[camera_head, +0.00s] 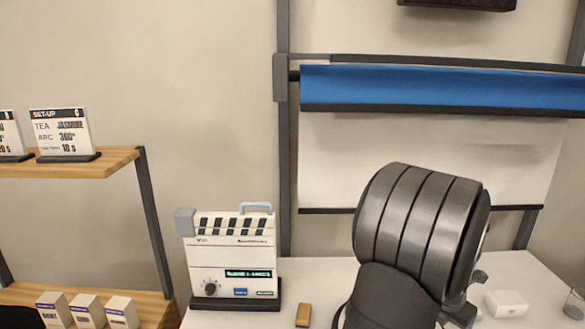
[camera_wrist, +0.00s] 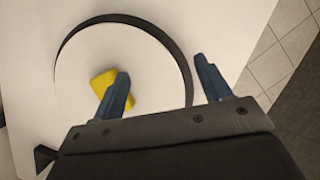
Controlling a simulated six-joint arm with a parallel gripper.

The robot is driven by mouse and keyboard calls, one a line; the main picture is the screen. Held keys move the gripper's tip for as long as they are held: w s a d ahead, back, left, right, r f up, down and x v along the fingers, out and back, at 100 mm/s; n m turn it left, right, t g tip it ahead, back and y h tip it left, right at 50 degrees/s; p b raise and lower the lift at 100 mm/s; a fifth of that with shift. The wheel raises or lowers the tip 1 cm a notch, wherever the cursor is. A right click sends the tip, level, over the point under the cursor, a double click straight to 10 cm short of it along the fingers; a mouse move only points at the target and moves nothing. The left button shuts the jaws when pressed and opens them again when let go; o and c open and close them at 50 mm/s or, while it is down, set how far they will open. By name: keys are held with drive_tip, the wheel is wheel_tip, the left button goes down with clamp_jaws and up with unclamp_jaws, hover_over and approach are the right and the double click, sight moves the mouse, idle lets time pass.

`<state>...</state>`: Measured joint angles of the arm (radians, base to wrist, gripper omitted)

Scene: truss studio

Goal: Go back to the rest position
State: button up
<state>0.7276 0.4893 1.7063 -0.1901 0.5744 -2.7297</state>
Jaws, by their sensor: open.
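My gripper (camera_wrist: 164,82) shows in the wrist view with its two blue fingers spread apart and nothing between them. It is above a round white disc (camera_wrist: 85,55) with a dark rim, on a white table (camera_wrist: 215,22). A yellow block (camera_wrist: 103,82) lies on the disc, partly hidden behind the left finger. In the head view my dark arm covers the right middle of the table, and the gripper's fingers are hidden there.
A clapperboard-like device (camera_head: 232,257) stands on the table left of my arm. A small tan block (camera_head: 303,315) and a white box (camera_head: 506,303) lie near the arm. A glass (camera_head: 574,304) stands at the right edge. Shelves with cards (camera_head: 62,132) are at left; a blue roll (camera_head: 440,87) hangs behind.

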drive_tip(key=s+d+f+m+g, duration=0.1)
drive_tip(key=s+d+m, duration=0.1)
drive_tip(key=s+d, duration=0.35)
drive_tip(key=s+d+m, duration=0.2)
drive_tip(key=s+d, duration=0.1)
drive_tip(key=s, duration=0.6)
drive_tip(key=s+d+f+m+g, duration=0.1)
drive_tip(key=s+d, duration=0.3)
drive_tip(key=s, duration=0.4)
drive_tip(key=w+f+h, duration=0.1)
drive_tip(key=w+f, duration=0.4)
drive_tip(key=w, duration=0.4)
drive_tip(key=shift+w+a+f, duration=0.2)
drive_tip(key=shift+w+f, duration=0.05)
drive_tip(key=shift+w, duration=0.15)
